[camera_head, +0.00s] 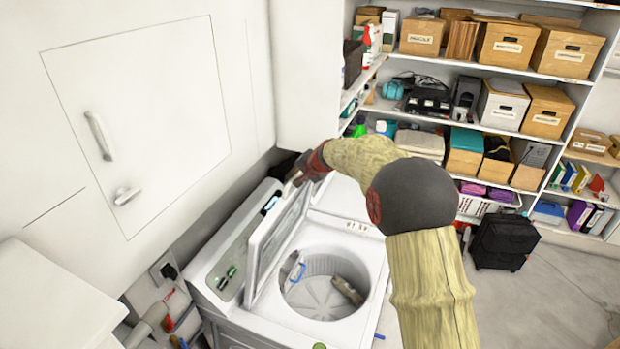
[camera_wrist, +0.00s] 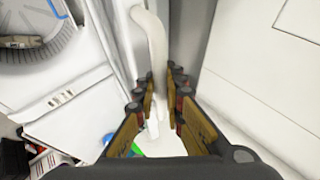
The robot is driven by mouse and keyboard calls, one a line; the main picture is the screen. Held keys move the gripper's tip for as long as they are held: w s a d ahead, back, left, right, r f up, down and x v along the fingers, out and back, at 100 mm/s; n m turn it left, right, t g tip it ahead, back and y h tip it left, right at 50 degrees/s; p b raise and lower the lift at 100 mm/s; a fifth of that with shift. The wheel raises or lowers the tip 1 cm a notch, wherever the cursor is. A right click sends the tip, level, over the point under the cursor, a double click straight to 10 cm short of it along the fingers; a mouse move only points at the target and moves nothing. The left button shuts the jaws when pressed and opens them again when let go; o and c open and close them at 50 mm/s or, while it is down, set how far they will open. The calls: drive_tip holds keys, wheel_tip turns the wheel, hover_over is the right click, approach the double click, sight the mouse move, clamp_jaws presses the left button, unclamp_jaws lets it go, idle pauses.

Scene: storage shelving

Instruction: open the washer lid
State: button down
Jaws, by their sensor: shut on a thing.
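The washer (camera_head: 352,242) is a white top-loader with its round drum (camera_head: 318,300) exposed. Its lid (camera_head: 277,235) is raised and stands steeply, leaning at the control panel side. My gripper (camera_head: 302,172) is at the top end of the lid. The drum shows at the upper left of the wrist view (camera_wrist: 30,45). The exact contact is partly hidden by the fingers.
A white cabinet (camera_head: 150,95) with handles is at the left wall. The control panel (camera_head: 240,250) lies behind the lid. Shelves with cardboard boxes (camera_head: 507,45) fill the back. A black suitcase (camera_head: 503,240) stands on the floor, with free floor at the right.

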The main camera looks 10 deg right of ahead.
drive_tip(key=shift+w+a+r+p, duration=0.15)
drive_tip(key=shift+w+a+p, duration=0.1)
drive_tip(key=shift+w+a, duration=0.25)
drive_tip(key=shift+w+a+r+p, duration=0.15)
drive_tip(key=shift+w+a+p, duration=0.1)
drive_tip(key=shift+a, duration=0.35)
drive_tip(key=c, duration=2.1)
unclamp_jaws()
drive_tip(key=shift+c, duration=0.2)
drive_tip(key=v, duration=1.2)
